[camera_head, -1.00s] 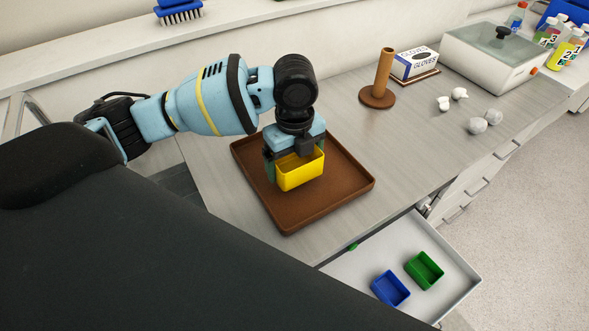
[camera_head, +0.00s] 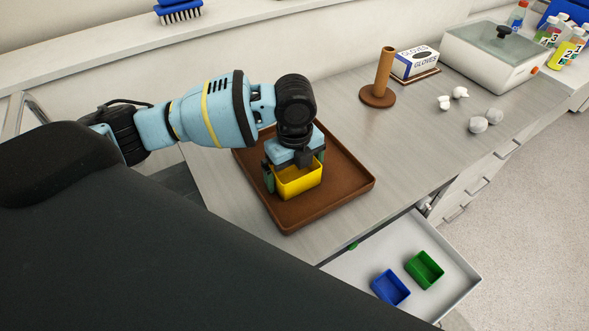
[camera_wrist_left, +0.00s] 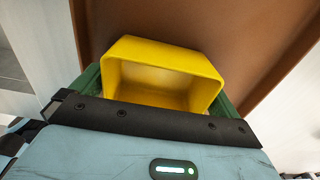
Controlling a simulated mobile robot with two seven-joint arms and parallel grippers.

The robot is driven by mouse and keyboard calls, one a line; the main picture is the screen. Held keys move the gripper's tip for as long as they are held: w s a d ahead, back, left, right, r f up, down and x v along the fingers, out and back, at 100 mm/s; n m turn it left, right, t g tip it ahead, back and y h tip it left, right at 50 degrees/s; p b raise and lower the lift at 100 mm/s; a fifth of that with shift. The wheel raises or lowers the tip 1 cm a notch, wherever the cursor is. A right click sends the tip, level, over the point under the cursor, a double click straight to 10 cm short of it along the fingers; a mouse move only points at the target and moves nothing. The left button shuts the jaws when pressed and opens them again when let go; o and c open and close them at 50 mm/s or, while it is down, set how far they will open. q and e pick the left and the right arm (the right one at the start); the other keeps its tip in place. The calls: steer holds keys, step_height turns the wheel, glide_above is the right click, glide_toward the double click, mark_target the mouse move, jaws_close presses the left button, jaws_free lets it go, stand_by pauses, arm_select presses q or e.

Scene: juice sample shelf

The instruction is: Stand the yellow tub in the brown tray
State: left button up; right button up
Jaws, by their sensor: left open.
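The yellow tub (camera_head: 302,184) is upright inside the brown tray (camera_head: 346,185), towards its left and middle part, and appears to rest on the tray floor. My left gripper (camera_head: 294,177) is open and points down over the tub, with its dark green fingers on either side of it. In the left wrist view the tub (camera_wrist_left: 160,62) lies between the fingers, its open top facing the camera and its inside empty. The brown tray (camera_wrist_left: 255,35) is behind it. Any small gap between fingers and tub is hard to tell. My right gripper is not in view.
An open drawer (camera_head: 440,268) below the counter holds a blue tub (camera_head: 390,287) and a green tub (camera_head: 425,270). A brown upright post (camera_head: 383,75), a glove box (camera_head: 415,63) and several pale lumps stand right of the tray. Counter beside the tray is clear.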

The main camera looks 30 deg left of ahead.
arm_select(q)
step_height(320, 180, up, 12)
steer(key=shift+r+p, duration=0.2)
steer(key=shift+p, duration=0.2)
stand_by(0.7)
